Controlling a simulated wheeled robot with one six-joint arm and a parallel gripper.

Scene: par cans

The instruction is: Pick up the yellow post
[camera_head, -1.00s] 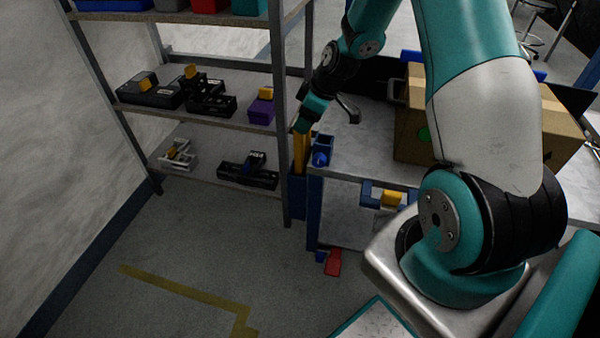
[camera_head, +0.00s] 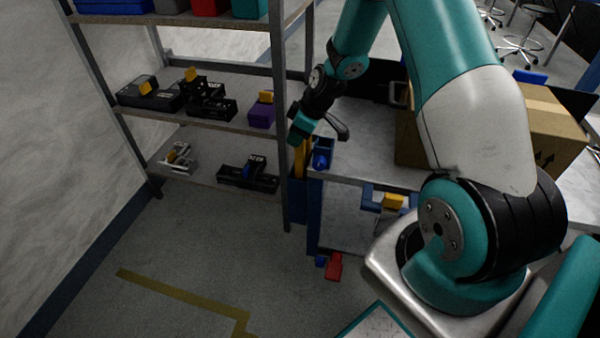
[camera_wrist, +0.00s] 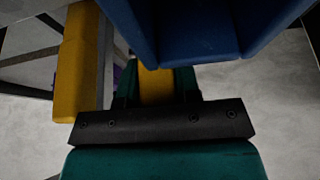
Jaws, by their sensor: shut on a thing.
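My gripper (camera_head: 297,140) is at the end of the arm, between the shelf's right upright and the table's left edge. Yellow posts (camera_head: 299,161) show just below it, upright by a blue holder, partly hidden. In the wrist view my gripper (camera_wrist: 156,84) is shut on a yellow post (camera_wrist: 156,88), held between its teal fingers. A second yellow piece (camera_wrist: 76,65) stands to the left, outside the fingers. The lower part of the held post is hidden, so I cannot tell whether it is clear of the holder.
A blue bin (camera_head: 321,153) sits on the table's corner, close to my gripper. It is likely the blue body (camera_wrist: 185,30) in the wrist view. A shelf (camera_head: 196,118) stands left and a cardboard box (camera_head: 540,125) right. Clear floor (camera_head: 170,235) lies in front.

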